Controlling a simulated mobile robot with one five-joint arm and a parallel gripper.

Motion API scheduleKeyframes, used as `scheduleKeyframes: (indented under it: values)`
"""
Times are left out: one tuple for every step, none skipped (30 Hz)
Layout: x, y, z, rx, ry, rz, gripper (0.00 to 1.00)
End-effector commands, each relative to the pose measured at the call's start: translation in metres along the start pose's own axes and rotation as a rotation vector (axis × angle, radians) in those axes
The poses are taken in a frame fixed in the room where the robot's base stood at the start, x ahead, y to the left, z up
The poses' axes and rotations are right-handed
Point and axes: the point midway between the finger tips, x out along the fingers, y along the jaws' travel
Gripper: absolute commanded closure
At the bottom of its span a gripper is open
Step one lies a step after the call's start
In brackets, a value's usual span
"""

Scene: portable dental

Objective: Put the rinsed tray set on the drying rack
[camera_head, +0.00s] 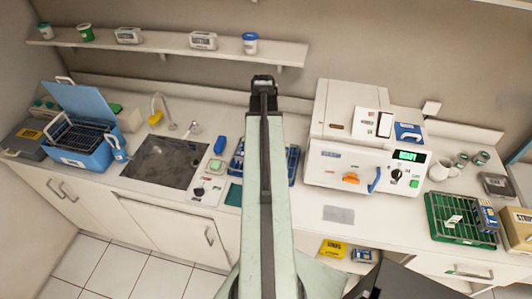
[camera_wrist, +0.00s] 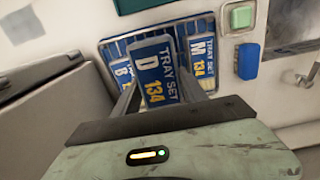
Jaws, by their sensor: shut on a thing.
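My gripper (camera_wrist: 159,82) is shut on a blue cassette labelled "TRAY SET D 134" (camera_wrist: 153,66), seen in the wrist view between its two fingers. Behind it is a blue wire rack (camera_wrist: 112,46), with a blue set marked "M 134" (camera_wrist: 203,52) on the right and another blue labelled set (camera_wrist: 122,72) on the left, partly covered. I cannot tell whether the held set touches the rack. In the head view my arm covers the middle of this blue rack (camera_head: 294,166), and the gripper and held set cannot be made out there.
A sink (camera_head: 163,162) and blue lidded bath (camera_head: 88,158) stand left. A white machine reading "READY" (camera_head: 345,165) stands close right of the rack. A green wire rack (camera_head: 455,219) is far right. A shelf (camera_head: 170,42) runs above; the counter front right is partly clear.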

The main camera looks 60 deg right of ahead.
Motion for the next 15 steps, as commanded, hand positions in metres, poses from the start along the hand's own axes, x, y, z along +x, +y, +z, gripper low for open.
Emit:
scheduleKeyframes:
  values:
    - [-0.016, -0.001, 0.003, -0.002, 0.000, 0.000, 1.00]
    - [-0.015, -0.001, 0.003, -0.002, 0.000, 0.000, 1.00]
    - [-0.011, -0.001, 0.003, -0.002, 0.000, 0.000, 1.00]
    - [-0.009, -0.002, 0.003, -0.003, 0.000, 0.000, 1.00]
    - [-0.006, -0.002, 0.003, -0.003, 0.000, 0.000, 1.00]
    - [-0.001, -0.002, 0.003, -0.003, 0.000, 0.000, 1.00]
    - [0.003, -0.002, 0.003, -0.003, 0.000, 0.000, 1.00]
    - [0.009, -0.002, 0.003, -0.003, 0.000, 0.000, 1.00]
    - [0.018, -0.002, 0.003, -0.003, 0.000, 0.000, 1.00]
    - [0.025, -0.002, 0.003, -0.003, 0.000, 0.000, 1.00]
    - [0.032, -0.002, 0.003, -0.003, 0.000, 0.000, 1.00]
    - [0.041, -0.002, 0.003, -0.003, 0.000, 0.000, 1.00]
    - [0.048, -0.002, 0.003, -0.003, 0.000, 0.000, 1.00]
    - [0.053, -0.002, 0.003, -0.004, 0.000, 0.000, 1.00]
    - [0.057, -0.002, 0.003, -0.004, 0.000, 0.000, 1.00]
